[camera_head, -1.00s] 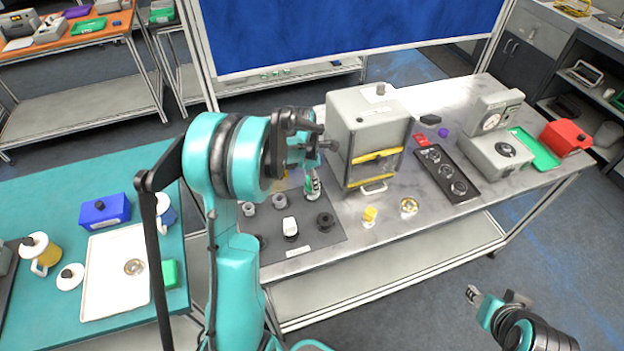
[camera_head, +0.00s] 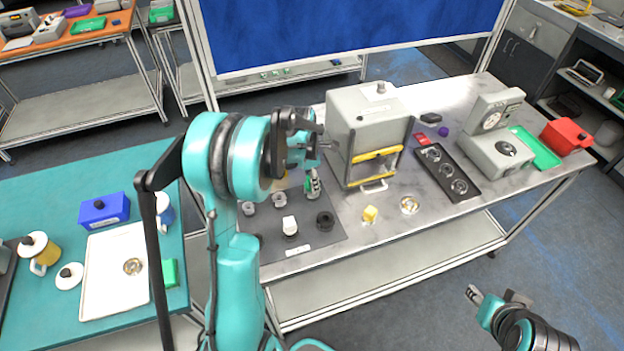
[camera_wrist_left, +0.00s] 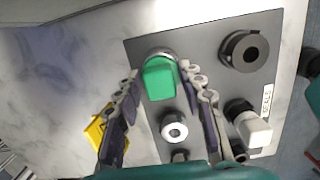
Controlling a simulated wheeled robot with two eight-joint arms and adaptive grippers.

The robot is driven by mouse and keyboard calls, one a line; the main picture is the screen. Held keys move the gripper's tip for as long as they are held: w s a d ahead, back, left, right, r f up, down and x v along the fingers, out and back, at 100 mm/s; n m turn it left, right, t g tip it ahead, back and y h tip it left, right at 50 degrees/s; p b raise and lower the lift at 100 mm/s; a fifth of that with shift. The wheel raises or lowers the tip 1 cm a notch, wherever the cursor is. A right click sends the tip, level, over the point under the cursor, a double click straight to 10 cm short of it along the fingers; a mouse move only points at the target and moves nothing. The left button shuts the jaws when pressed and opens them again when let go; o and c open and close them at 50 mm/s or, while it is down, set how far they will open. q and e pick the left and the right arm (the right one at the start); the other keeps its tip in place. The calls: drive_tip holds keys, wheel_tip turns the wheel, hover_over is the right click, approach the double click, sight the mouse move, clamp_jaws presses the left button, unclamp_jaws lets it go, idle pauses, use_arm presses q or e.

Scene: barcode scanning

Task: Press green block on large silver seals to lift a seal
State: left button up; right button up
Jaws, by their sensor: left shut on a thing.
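My left gripper (camera_head: 313,190) is shut on a green block (camera_wrist_left: 159,78) over the dark mat (camera_wrist_left: 195,40). In the left wrist view the block sits between the fingertips and overlaps a large silver seal ring (camera_wrist_left: 160,54), mostly hidden behind it. I cannot tell whether block and ring touch. A smaller silver ring (camera_wrist_left: 174,130) lies nearer the gripper. In the head view silver rings (camera_head: 278,200) and (camera_head: 248,208) and a black ring (camera_head: 325,221) lie on the mat. My right gripper (camera_head: 476,294) is off the table's front right; its opening is unclear.
A white block (camera_head: 290,224) stands on a dark ring on the mat. A grey box machine (camera_head: 368,125) stands close behind; a black tray (camera_head: 462,190) is further right.

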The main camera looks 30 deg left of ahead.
use_arm(q)
drive_tip(key=shift+f+b, duration=0.35)
drive_tip(key=shift+f, duration=0.15)
drive_tip(key=shift+s, duration=0.1)
idle(1.7)
drive_tip(key=shift+r+p, duration=2.15)
drive_tip(key=shift+r, duration=1.4)
